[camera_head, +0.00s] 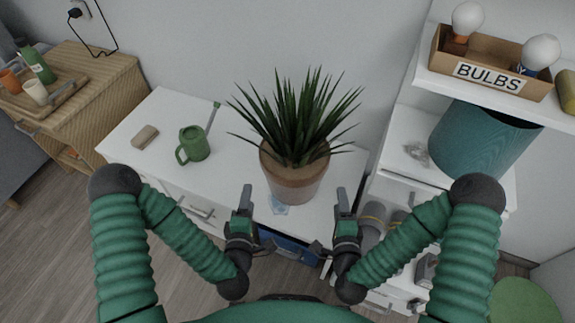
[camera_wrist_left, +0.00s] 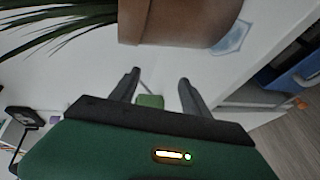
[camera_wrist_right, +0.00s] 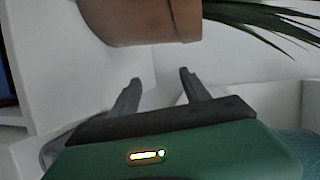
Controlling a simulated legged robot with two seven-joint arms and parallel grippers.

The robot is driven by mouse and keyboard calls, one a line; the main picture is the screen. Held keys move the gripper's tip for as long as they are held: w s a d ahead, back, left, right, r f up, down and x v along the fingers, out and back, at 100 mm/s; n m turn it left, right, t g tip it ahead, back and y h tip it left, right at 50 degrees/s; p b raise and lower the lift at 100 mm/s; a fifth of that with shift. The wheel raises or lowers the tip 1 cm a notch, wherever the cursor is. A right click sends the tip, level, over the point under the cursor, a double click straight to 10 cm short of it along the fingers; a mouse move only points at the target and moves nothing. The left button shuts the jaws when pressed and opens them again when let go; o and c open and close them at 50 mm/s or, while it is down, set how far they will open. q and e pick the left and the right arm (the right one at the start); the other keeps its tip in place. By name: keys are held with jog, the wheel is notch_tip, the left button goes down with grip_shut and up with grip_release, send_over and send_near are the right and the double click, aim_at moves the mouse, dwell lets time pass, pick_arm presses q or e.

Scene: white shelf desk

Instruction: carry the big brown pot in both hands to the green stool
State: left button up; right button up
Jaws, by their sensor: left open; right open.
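The big brown pot (camera_head: 292,180) with a spiky green plant (camera_head: 297,120) stands upright on the white desk, near its front edge. My left gripper (camera_head: 243,200) is open and empty, in front of the pot and to its left. My right gripper (camera_head: 345,205) is open and empty, in front of the pot and to its right. The pot also shows at the top of the left wrist view (camera_wrist_left: 190,22) and the right wrist view (camera_wrist_right: 140,22), apart from the fingers. A round green top (camera_head: 522,303), probably the green stool, is partly cut off at the lower right.
A green watering can (camera_head: 193,145) and a tan block (camera_head: 145,137) are on the desk (camera_head: 150,112) left of the pot. A white shelf unit (camera_head: 385,190) with a teal bin (camera_head: 478,142) stands close on the right. A box of bulbs (camera_head: 490,75) is above.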

pick_arm(q)
jog(key=x, duration=1.4)
jog(key=shift+s+f, duration=0.1)
jog(key=shift+f, duration=0.05)
pick_arm(e)
jog(key=x, duration=1.3)
jog(key=shift+w+f, duration=0.25)
jog(key=shift+w, duration=0.1)
pick_arm(q)
jog(key=shift+w+d+f, duration=0.1)
jog(key=shift+w+d, duration=0.15)
jog(key=shift+d, duration=0.25)
pick_arm(e)
jog(key=shift+w+a+f, duration=0.1)
jog(key=shift+w+a, duration=0.15)
jog(key=shift+a, duration=0.5)
pick_arm(q)
jog(key=shift+d, duration=0.15)
pick_arm(e)
jog(key=shift+a, duration=0.1)
